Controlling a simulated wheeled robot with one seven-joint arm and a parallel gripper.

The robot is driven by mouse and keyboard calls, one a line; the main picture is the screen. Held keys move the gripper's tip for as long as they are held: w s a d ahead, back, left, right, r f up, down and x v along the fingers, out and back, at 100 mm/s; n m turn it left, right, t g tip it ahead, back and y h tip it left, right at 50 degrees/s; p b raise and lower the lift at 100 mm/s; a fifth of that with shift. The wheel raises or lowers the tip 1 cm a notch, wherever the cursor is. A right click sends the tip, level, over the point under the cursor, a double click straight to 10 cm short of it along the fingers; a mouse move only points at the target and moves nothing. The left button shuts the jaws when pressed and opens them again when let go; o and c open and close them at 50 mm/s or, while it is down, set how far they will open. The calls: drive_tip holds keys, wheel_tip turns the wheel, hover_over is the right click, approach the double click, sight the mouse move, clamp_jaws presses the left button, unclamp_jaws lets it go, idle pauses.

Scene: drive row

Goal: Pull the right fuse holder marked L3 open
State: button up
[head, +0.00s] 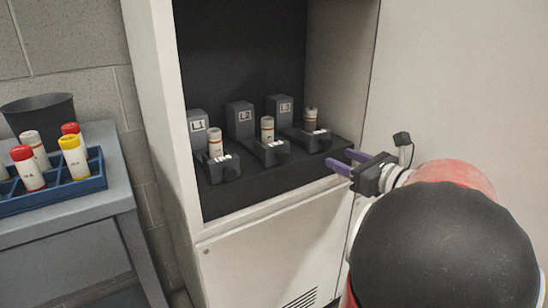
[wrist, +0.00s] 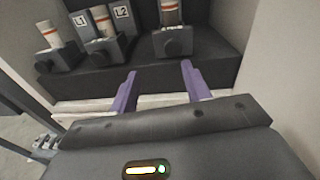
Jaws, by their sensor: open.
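The right fuse holder (head: 316,140) is on the shelf of the open cabinet. Its label on the back block (head: 280,107) is too small to read surely. Its dark front part stands forward of the block, with a white and brown fuse (head: 311,119) upright in it. In the wrist view its knobbed front (wrist: 173,43) and fuse (wrist: 170,12) show; its label is out of view. My gripper (head: 343,160) is open and empty, in front of this holder, to its lower right. In the wrist view my purple fingers (wrist: 159,68) point toward the knob, apart from it.
Holders L1 (head: 218,165) and L2 (head: 270,152) stand to the left, with fronts forward and fuses upright. The cabinet's right side wall (head: 345,80) is close to my gripper. A table at left bears a blue rack (head: 65,187) of fuses and a dark bin (head: 40,112).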

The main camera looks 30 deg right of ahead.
sight(329, 144)
drive_tip(key=shift+m+t+h, duration=0.4)
drive_tip(key=shift+m, duration=0.4)
drive_tip(key=w, duration=0.4)
drive_tip(key=w+d, duration=0.1)
drive_tip(key=w, duration=0.1)
drive_tip(key=shift+w+d+r+p, duration=0.1)
drive_tip(key=shift+w+r+p, duration=0.2)
drive_tip(key=shift+w+p, duration=0.1)
drive_tip(key=shift+s, duration=0.1)
clamp_jaws()
